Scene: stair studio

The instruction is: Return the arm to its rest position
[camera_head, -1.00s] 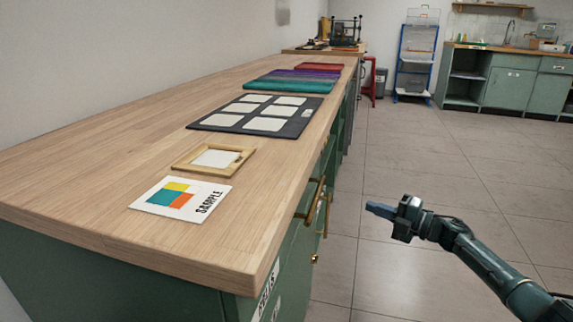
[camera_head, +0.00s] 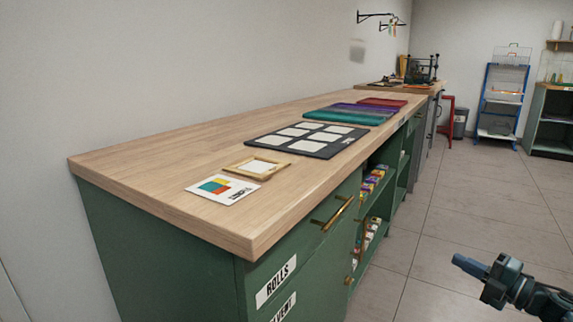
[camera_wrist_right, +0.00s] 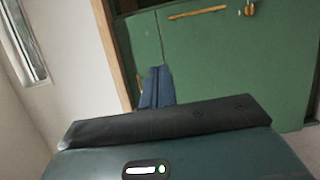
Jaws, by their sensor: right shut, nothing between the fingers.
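My right gripper (camera_head: 470,266) is at the lower right of the head view, out over the tiled floor and clear of the wooden counter (camera_head: 150,168). Its fingers are together with nothing between them. In the right wrist view its blue fingertips (camera_wrist_right: 157,88) are side by side, with the green cabinet front behind them. My left gripper is not in view.
On the counter lie a sample card (camera_head: 222,189), a small wooden frame (camera_head: 257,167), a dark mat (camera_head: 306,138) with white pieces, and folded coloured cloths (camera_head: 350,113). Brass handles (camera_head: 332,213) stick out from the green cabinet. The floor (camera_head: 445,215) right of it is open.

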